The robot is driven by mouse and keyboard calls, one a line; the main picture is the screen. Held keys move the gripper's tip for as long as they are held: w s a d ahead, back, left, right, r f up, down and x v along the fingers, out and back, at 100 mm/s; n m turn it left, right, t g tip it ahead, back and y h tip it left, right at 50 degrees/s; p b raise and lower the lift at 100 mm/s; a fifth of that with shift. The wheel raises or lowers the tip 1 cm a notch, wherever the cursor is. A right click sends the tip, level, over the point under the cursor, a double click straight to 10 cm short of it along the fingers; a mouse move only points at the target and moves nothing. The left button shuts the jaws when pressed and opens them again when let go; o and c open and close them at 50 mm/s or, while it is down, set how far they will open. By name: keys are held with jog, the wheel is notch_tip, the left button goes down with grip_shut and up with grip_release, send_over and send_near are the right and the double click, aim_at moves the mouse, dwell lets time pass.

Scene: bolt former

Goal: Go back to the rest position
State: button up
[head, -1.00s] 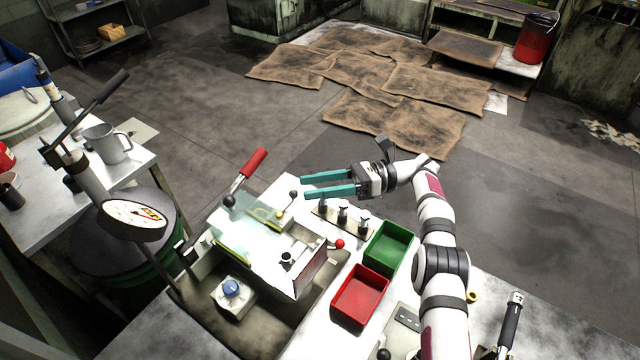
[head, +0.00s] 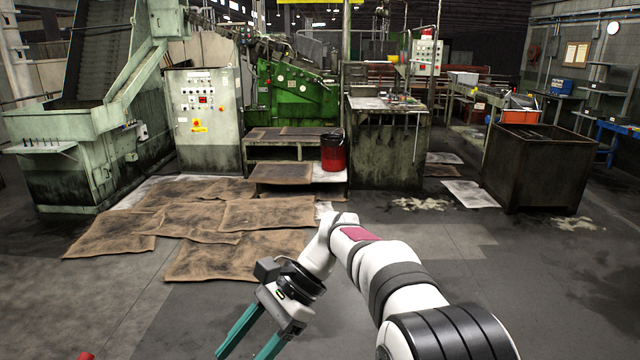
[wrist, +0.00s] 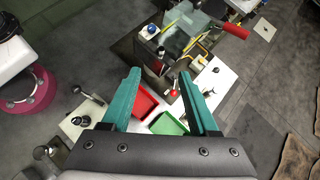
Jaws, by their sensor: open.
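My gripper (head: 256,338) has two teal fingers spread apart with nothing between them. In the head view it hangs at the bottom, left of centre, pointing down and to the left. In the wrist view my gripper (wrist: 163,85) is above the workbench, its fingers apart over the red bin (wrist: 145,102) and the green bin (wrist: 170,124). The fingers and the gripper body hide parts of both bins and the bench top.
The wrist view shows the bench machine (wrist: 178,38) with a red-handled lever (wrist: 236,31). In the head view, brown mats (head: 240,240) cover the floor ahead, with a red bucket (head: 333,152), a control cabinet (head: 205,140) and a dark bin (head: 540,170) beyond.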

jog(key=s+d+f+n+t+h, duration=0.2)
jog(key=s+d+f+h, duration=0.1)
jog(key=s+d, duration=0.6)
jog(key=s+d+f+n+t+h, duration=0.2)
jog(key=s+d+f+t+h, duration=0.1)
jog(key=s+d, duration=0.7)
jog(key=shift+s+f, duration=0.2)
jog(key=shift+s, duration=0.85)
